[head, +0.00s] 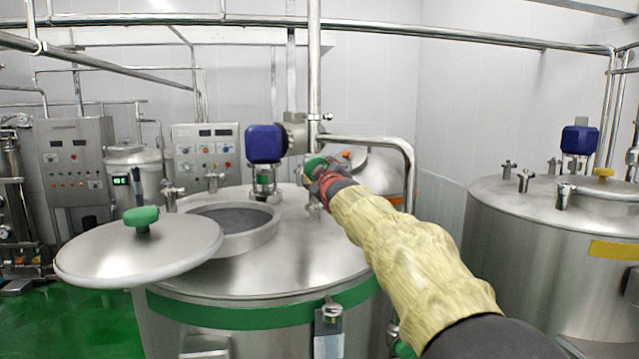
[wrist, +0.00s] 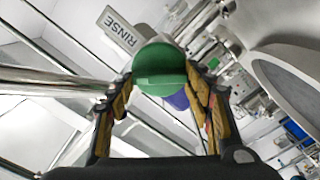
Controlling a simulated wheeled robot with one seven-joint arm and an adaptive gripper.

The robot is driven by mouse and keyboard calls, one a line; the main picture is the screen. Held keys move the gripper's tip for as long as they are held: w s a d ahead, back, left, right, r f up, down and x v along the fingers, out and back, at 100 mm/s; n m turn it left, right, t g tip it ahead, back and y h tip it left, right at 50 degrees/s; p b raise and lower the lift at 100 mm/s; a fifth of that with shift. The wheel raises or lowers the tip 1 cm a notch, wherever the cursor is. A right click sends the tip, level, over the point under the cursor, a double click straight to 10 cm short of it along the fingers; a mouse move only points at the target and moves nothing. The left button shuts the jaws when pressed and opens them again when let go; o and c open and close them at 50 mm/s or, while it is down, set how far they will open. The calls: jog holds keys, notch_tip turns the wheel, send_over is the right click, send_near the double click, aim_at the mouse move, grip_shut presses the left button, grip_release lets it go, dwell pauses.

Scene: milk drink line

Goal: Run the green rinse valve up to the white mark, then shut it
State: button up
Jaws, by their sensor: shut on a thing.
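The green rinse valve (wrist: 160,66) has a rounded green handle, close up in the wrist view, with a grey tag (wrist: 121,30) reading RINSE beside it. My gripper (wrist: 158,88) is shut on this handle, one finger on each side. In the head view the green handle (head: 315,163) shows above the tank top, partly covered by my gripper (head: 323,177). The tank (head: 330,262) has a round open hatch (head: 262,236) with a dark grey inside. I cannot make out a white mark or a liquid level there.
A round steel lid with a green knob (head: 141,217) is swung out left of the hatch. A blue motor (head: 264,143) and a bent steel pipe (head: 408,165) stand near my gripper. A second tank (head: 530,240) is at the right. Control panels (head: 205,152) stand behind.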

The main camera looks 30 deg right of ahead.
jog(key=shift+n, duration=0.6)
jog(key=shift+b, duration=0.35)
jog(key=o, duration=1.1)
jog(key=shift+o, duration=0.3)
jog(key=v, duration=1.2)
